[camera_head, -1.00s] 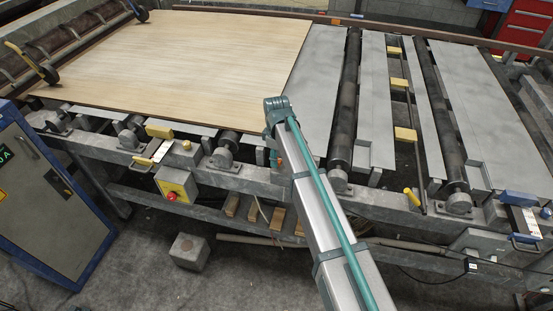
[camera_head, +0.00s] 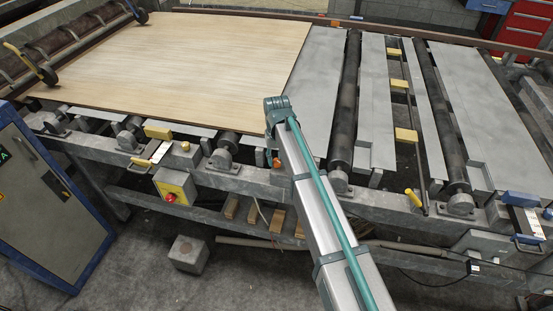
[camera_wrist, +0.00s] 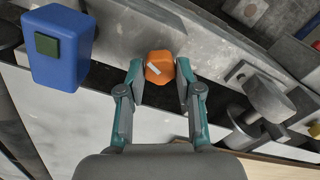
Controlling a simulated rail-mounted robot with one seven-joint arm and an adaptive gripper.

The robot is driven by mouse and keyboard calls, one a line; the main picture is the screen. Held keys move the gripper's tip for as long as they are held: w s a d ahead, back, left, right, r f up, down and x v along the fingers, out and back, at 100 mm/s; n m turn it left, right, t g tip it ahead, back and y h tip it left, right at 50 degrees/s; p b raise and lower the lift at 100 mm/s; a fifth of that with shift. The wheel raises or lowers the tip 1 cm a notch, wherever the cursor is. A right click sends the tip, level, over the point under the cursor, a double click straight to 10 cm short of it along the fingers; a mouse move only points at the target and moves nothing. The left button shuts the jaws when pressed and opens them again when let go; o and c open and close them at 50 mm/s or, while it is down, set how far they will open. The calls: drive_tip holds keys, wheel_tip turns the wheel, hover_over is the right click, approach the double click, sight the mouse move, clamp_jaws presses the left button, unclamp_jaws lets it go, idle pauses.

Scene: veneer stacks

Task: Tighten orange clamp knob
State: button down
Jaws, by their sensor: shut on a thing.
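The orange clamp knob (camera_wrist: 158,68) is a faceted cap with a white mark on its top. In the wrist view it sits between the two fingertips of my gripper (camera_wrist: 160,72), which is shut on it from both sides. In the head view a small bit of the knob (camera_head: 276,162) shows at the machine's front edge, beside the end of my arm. My arm hides most of the gripper there. The clamp body under the knob is mostly hidden.
A blue block with a dark green face (camera_wrist: 60,45) stands left of the knob in the wrist view. A round metal roller bearing (camera_wrist: 265,98) is at the right. A wood veneer sheet (camera_head: 185,60) lies on the machine bed, left of my arm.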

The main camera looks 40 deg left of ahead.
sight(278, 161)
drive_tip(key=m, duration=0.6)
drive_tip(key=shift+m, duration=0.3)
drive_tip(key=m, duration=0.6)
drive_tip(key=shift+d+b, duration=0.1)
drive_tip(key=shift+b, duration=0.25)
drive_tip(key=shift+m, duration=0.4)
drive_tip(key=c, duration=0.8)
unclamp_jaws()
drive_tip(key=shift+o, duration=0.2)
wheel_tip(278, 161, up, 12)
drive_tip(key=shift+d, duration=0.1)
